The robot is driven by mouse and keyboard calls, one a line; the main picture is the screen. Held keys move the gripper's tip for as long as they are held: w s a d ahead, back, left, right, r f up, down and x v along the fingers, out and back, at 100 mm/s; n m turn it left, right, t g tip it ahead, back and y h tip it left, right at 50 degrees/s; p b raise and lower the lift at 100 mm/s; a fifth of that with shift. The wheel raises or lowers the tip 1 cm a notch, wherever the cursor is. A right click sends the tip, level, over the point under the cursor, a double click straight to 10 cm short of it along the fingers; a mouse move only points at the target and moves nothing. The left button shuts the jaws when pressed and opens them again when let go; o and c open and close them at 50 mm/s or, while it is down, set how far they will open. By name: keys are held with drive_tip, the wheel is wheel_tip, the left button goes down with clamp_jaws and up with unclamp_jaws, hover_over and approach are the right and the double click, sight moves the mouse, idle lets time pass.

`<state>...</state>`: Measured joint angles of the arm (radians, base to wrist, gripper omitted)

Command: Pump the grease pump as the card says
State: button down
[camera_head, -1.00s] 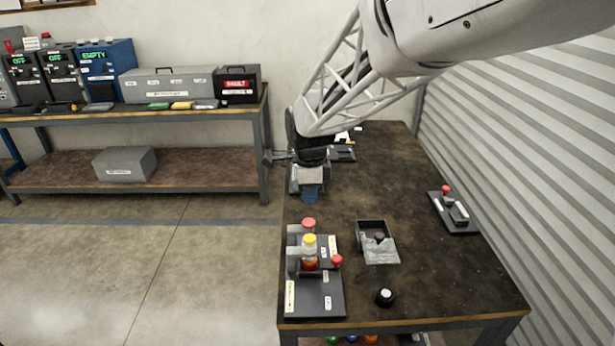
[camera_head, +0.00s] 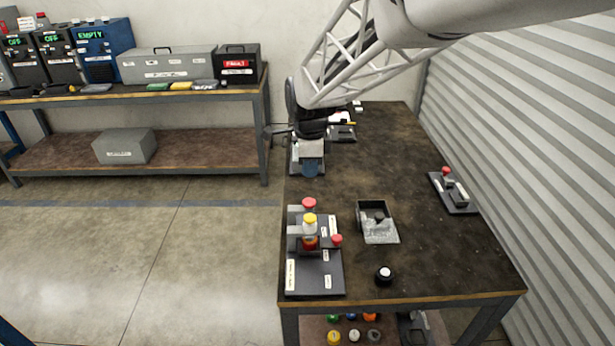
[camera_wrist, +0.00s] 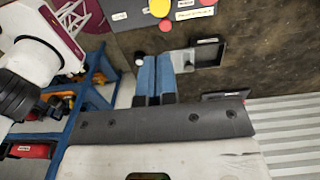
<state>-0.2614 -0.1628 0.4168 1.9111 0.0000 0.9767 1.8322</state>
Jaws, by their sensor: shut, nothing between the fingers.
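My gripper (camera_head: 311,170), with blue fingers, is shut and empty above the left side of the workbench, behind a dark base plate (camera_head: 312,278). Its blue fingers show side by side in the wrist view (camera_wrist: 155,80). The plate carries a red-topped part (camera_head: 309,204), a bottle with a yellow cap and reddish lower part (camera_head: 310,232), and a red knob (camera_head: 336,240) on the right. Pale label strips lie on the plate, too small to read. I cannot tell for sure which device is the grease pump or which label is the card.
A small plate with a red knob (camera_head: 454,193) sits at the right. Flat items (camera_head: 342,132) lie behind my gripper. The bench's middle is mostly clear.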

sight(310, 217)
drive_tip(key=shift+f, duration=0.15)
wheel_tip(310, 217, down, 14)
drive_tip(key=shift+r, duration=0.15)
idle(0.8)
drive_tip(key=shift+f, duration=1)
drive_tip(key=shift+s, duration=0.1)
wheel_tip(310, 217, up, 14)
drive_tip(key=shift+r, duration=0.2)
idle(0.6)
